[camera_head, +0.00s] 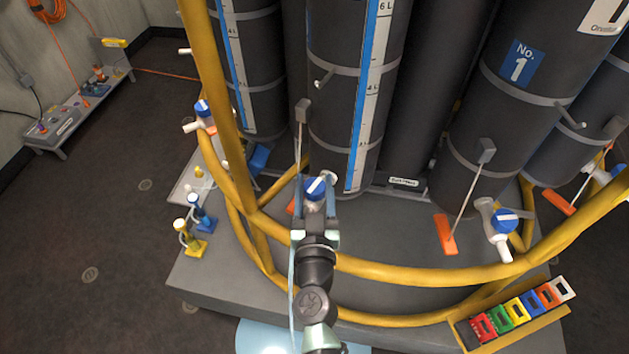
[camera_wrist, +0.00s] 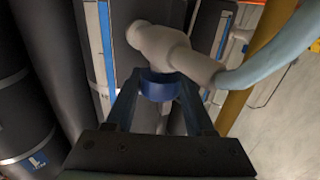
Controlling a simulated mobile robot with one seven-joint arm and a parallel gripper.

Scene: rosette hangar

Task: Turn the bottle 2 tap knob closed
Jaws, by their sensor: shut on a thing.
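The blue tap knob (camera_head: 315,189) with a white stripe sits at the front of the middle dark bottle (camera_head: 335,130). The stripe runs diagonally in the head view. My gripper (camera_head: 316,200) is shut on this knob, one finger on each side. In the wrist view, the blue knob (camera_wrist: 158,86) lies between the two fingertips of my gripper (camera_wrist: 158,95), below the white tap body (camera_wrist: 172,50). A light blue tube (camera_wrist: 265,60) leads off right from the tap. No number shows on the middle bottle, and part of the tap is hidden.
A yellow rail (camera_head: 400,271) curves around the bottles and passes close to my wrist. Other blue-knobbed taps stand left (camera_head: 202,108) and right (camera_head: 505,220), the right one near the bottle marked No. 1 (camera_head: 520,64). A rack of coloured clips (camera_head: 515,316) is front right.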

